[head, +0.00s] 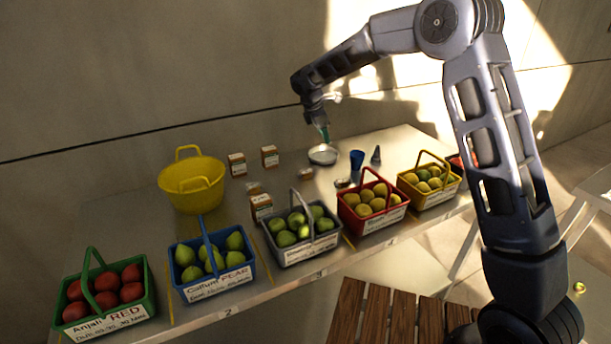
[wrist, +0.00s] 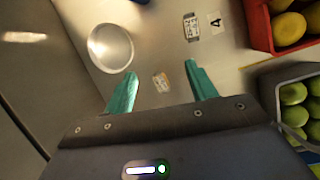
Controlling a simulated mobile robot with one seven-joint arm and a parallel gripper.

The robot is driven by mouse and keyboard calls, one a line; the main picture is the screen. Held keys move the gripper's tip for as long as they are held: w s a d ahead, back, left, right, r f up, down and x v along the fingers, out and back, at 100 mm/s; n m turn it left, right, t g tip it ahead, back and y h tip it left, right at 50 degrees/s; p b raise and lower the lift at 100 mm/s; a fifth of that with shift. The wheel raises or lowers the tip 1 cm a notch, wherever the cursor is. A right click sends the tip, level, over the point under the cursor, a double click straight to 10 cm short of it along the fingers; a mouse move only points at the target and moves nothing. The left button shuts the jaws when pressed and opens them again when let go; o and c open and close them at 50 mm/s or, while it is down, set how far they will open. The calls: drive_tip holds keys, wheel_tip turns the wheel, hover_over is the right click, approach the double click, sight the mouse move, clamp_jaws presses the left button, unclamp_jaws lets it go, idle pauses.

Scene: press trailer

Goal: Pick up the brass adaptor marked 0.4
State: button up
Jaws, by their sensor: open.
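My gripper (wrist: 156,85) is open and empty, pointing down over the table, with teal fingers. In the head view it (head: 323,133) hangs above and just behind a round pale dish (head: 323,154). In the wrist view the dish (wrist: 111,47) lies beyond the left finger. A small tan piece with a pale and orange label (wrist: 161,82) lies on the table between the fingertips in the picture, apart from them. I cannot read 0.4 or make out brass on any piece.
Fruit baskets line the front edge, including a red one (head: 348,213) and a grey one (head: 308,250). A yellow tub (head: 192,186), small boxes (head: 237,165), a blue cup (head: 357,160) and a grey cone (head: 376,155) stand behind. A wall closes the back.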

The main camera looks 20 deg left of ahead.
sight(305, 171)
drive_tip(key=s+a+f+n, duration=0.3)
drive_tip(key=a+f, duration=0.4)
drive_tip(key=a, duration=0.3)
drive_tip(key=x, duration=1.1)
drive_tip(key=shift+w+d+f, duration=0.15)
drive_tip(key=shift+w+d, duration=0.05)
drive_tip(key=shift+d, duration=0.05)
drive_tip(key=c, duration=1.2)
drive_tip(key=shift+o, duration=0.2)
